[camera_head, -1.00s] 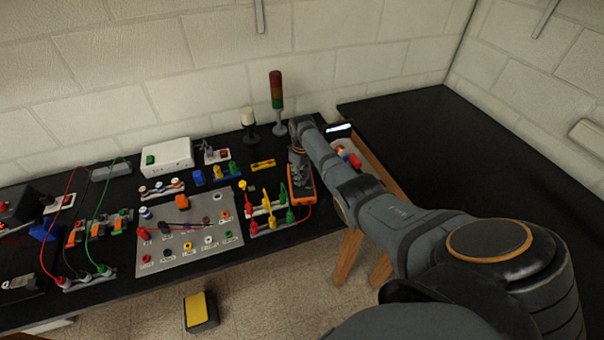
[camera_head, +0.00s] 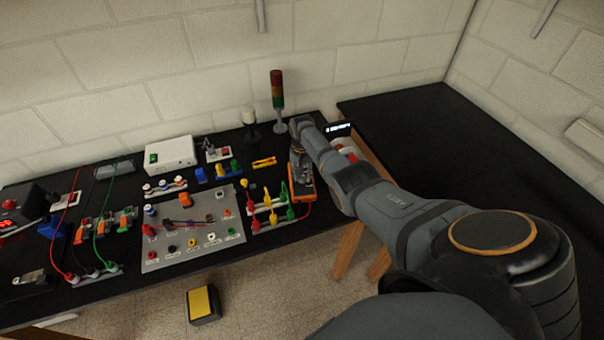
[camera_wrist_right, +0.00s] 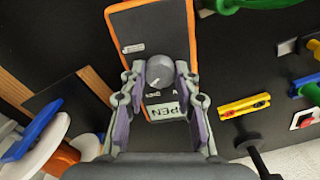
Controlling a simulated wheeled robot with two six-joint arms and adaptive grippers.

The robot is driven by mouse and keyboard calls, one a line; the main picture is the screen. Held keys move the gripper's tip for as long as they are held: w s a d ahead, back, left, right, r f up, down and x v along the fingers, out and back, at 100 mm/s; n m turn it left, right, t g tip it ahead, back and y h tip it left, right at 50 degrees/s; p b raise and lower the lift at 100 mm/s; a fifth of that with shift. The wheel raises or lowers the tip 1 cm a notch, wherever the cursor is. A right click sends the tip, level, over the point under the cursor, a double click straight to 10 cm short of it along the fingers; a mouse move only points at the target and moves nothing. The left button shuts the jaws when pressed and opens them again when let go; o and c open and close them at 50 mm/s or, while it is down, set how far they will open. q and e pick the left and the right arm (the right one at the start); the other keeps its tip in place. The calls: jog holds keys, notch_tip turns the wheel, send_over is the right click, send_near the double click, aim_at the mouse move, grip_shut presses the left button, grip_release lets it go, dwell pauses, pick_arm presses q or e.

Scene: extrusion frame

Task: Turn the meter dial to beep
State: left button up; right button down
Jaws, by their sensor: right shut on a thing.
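The meter is a dark box with an orange rim. It lies on the black table in the right wrist view (camera_wrist_right: 150,27), and its orange edge shows under my right arm in the head view (camera_head: 309,192). Its grey round dial (camera_wrist_right: 159,70) has a pale pointer mark. My right gripper (camera_wrist_right: 161,72) is over the meter, its two fingers shut on the sides of the dial. A pale label reading "PEN" is partly hidden below the dial. In the head view the arm hides most of the meter. My left gripper is not in view.
A grey panel (camera_head: 196,246) with several sockets and cables lies left of the meter, with colored plugs (camera_head: 268,203) beside it. A stack light (camera_head: 277,95) stands behind. A yellow-topped box (camera_head: 202,304) is on the floor. The black table at right (camera_head: 470,150) is clear.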

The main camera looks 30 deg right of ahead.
jog(key=m, duration=0.2)
jog(key=shift+r+m, duration=0.1)
jog(key=shift+m, duration=0.3)
jog(key=m, duration=0.3)
jog(key=shift+m, duration=0.4)
jog(key=m, duration=0.3)
jog(key=shift+m, duration=2.1)
jog(key=c, duration=1)
grip_release()
